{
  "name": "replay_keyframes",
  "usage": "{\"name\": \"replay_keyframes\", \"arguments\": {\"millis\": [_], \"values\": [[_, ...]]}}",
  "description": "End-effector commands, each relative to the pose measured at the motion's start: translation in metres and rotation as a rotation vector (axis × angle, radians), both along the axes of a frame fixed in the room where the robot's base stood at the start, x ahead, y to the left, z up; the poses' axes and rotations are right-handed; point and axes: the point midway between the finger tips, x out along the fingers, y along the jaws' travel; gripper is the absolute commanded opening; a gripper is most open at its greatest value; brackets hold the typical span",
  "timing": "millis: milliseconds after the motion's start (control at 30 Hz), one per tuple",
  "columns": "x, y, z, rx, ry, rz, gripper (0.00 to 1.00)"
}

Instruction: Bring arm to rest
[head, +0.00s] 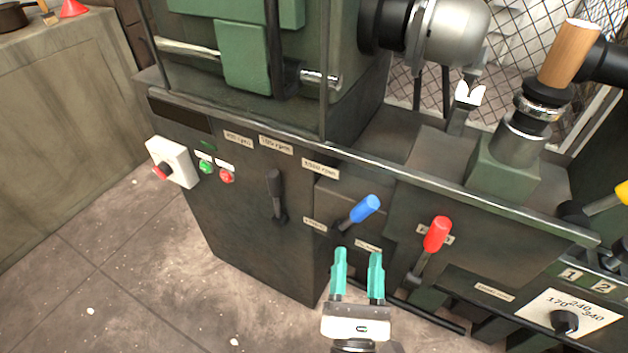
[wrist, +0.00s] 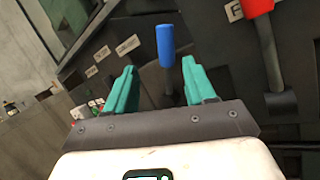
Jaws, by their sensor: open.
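My gripper (head: 357,273) is in the lower middle of the head view, in front of the dark green machine (head: 270,230). Its two teal fingers stand apart with nothing between them. In the wrist view the gripper (wrist: 158,88) shows from behind. A blue-handled lever (head: 365,209) is just above the fingertips in the head view. In the wrist view the blue handle (wrist: 165,45) stands beyond the gap between the fingers, apart from them. A red-handled lever (head: 437,234) is to the right, and its red handle (wrist: 257,7) is at the top right of the wrist view.
A black lever (head: 276,195) is left of the blue one. A white switch box (head: 172,162) with a red knob sticks out at the machine's left corner. A dial plate (head: 568,318) is at lower right. A workbench (head: 65,120) stands at left. The floor (head: 120,270) at lower left is mostly clear.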

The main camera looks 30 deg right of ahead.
Motion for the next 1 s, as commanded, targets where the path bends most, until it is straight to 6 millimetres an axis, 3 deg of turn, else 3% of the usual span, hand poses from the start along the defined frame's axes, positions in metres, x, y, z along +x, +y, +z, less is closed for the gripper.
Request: {"name": "replay_keyframes", "arguments": {"millis": [267,433,567,800,1000], "values": [[0.007,0.007,0.007,-0.102,0.028,0.034,0.55],[0.028,0.032,0.020,-0.475,0.125,0.136,0.55],[0.040,0.056,0.016,-0.850,0.222,0.216,0.55],[0.044,0.083,-0.027,-1.552,0.390,0.362,0.55],[0.027,0.073,-0.085,-2.117,0.515,0.529,0.55]]}}
